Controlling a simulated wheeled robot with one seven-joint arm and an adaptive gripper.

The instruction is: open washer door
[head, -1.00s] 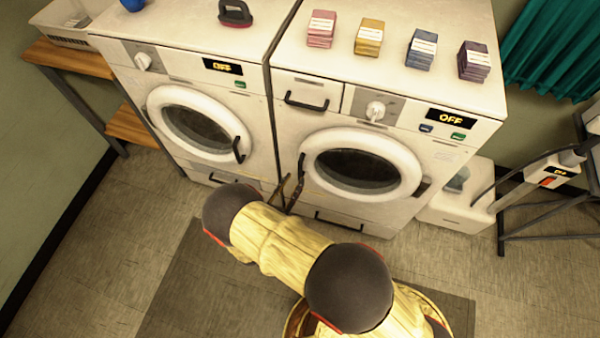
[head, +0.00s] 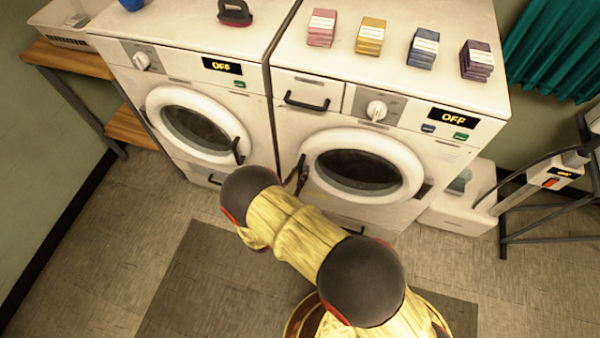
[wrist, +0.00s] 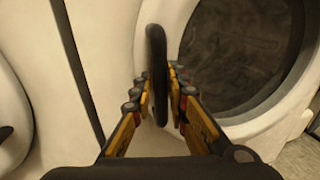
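The washer (head: 440,165) is the right-hand white machine, with a drawer at its top left and a display reading OFF. Its round door (head: 405,165) with dark glass is closed; part of it shows in the wrist view (wrist: 200,40). The dark upright door handle (head: 302,168) is at the door's left edge and also shows in the wrist view (wrist: 157,65). My gripper (wrist: 159,92) is open, with one finger on each side of the handle and small gaps seemingly left. In the head view my arm hides most of the gripper.
A second white machine (head: 155,80), also reading OFF, stands close on the left, its own door handle (head: 237,150) near my arm. Several coloured stacks (head: 370,36) stand on the washer. A low white unit (head: 465,205) and dark frame (head: 505,200) are at the right.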

